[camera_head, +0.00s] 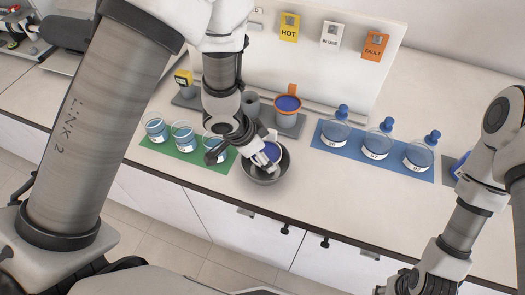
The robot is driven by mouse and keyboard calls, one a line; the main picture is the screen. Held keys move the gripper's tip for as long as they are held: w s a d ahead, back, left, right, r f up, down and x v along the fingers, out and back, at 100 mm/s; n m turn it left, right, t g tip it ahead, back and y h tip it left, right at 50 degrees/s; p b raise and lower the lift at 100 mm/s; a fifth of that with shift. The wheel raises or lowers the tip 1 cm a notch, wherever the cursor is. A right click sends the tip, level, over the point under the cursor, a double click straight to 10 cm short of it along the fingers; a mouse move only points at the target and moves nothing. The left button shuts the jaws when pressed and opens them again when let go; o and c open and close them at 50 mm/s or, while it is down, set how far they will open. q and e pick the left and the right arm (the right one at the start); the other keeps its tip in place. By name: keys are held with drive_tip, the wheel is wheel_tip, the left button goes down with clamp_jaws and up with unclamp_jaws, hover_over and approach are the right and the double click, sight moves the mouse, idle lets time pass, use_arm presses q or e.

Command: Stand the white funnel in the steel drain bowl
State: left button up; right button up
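The steel drain bowl (264,178) sits near the front edge of the counter, at the middle of the view. A white piece with a blue part, which looks like the white funnel (270,154), shows inside the bowl's outline; its lower part is hidden. My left gripper (242,155) is over the bowl's left side, right beside this piece. Whether its fingers are closed on the piece is unclear. My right gripper (420,284) is low at the bottom right, away from the bowl and partly cut off by the frame edge; its fingers are unclear.
Left of the bowl, several labelled beakers stand on a green mat (187,151). To the right, three blue-stoppered flasks stand on a blue mat (338,149). Behind are a blue-topped grey cup (287,116) and a white board (335,70) with tags. The counter front right is clear.

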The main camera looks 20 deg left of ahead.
use_arm(q)
drive_tip(key=shift+f, duration=0.4)
drive_tip(key=o, duration=1)
drive_tip(key=v, duration=1.2)
drive_tip(key=shift+d, duration=0.1)
